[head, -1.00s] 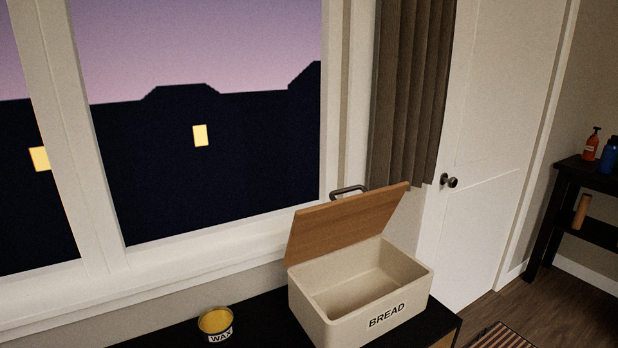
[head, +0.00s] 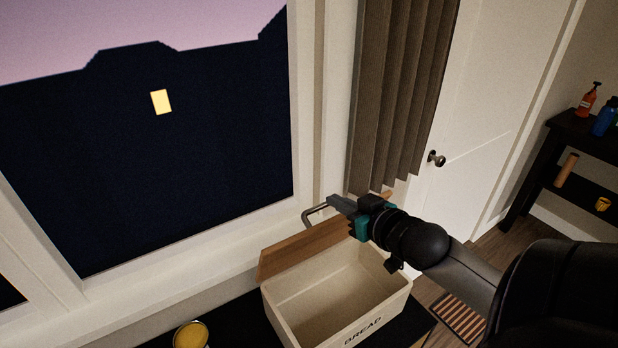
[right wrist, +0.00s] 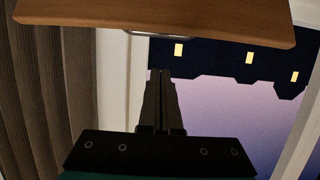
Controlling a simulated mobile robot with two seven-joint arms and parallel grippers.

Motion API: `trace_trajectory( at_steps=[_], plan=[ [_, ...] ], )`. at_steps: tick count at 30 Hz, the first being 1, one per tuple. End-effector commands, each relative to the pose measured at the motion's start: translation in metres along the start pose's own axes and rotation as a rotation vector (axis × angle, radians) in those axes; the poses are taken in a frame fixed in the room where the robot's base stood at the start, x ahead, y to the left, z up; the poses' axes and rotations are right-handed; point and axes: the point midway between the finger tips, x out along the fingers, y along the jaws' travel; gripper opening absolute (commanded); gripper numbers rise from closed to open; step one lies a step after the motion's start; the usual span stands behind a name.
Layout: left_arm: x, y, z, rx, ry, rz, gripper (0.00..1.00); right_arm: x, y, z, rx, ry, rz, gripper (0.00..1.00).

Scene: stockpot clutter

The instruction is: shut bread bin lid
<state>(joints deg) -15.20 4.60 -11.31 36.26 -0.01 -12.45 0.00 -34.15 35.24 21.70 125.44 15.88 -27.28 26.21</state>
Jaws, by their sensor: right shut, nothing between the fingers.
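The cream bread bin (head: 345,290) stands on a black surface, empty inside. Its wooden lid (head: 300,245) is open, tilted up at the back, with a metal handle (head: 312,214) on its far side. My right gripper (head: 338,203) is shut and empty, at the raised lid's upper edge near the handle, covering part of the lid. In the right wrist view the lid (right wrist: 180,22) spans the top, and the shut fingers (right wrist: 160,78) point toward the handle below it. I cannot tell whether they touch. My left gripper is out of view.
A yellow wax tin (head: 190,334) stands left of the bin. The window and sill are close behind, with a brown curtain (head: 395,95) behind the gripper. A white door (head: 480,110) and dark shelf (head: 560,150) are at the right.

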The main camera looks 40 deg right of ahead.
Motion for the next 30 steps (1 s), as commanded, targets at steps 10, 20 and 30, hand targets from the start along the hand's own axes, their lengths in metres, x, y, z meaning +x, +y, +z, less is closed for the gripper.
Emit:
trace_trajectory(
  at_steps=[10,20,30],
  plan=[
    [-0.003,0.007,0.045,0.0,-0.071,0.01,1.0,0.026,-0.001,-0.008,0.002,0.017,-0.006,0.0],
    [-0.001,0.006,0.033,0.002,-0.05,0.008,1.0,0.068,-0.001,-0.009,0.001,0.017,-0.005,0.0],
    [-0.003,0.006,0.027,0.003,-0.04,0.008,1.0,0.096,-0.001,-0.002,0.001,0.01,-0.006,0.0]
  ],
)
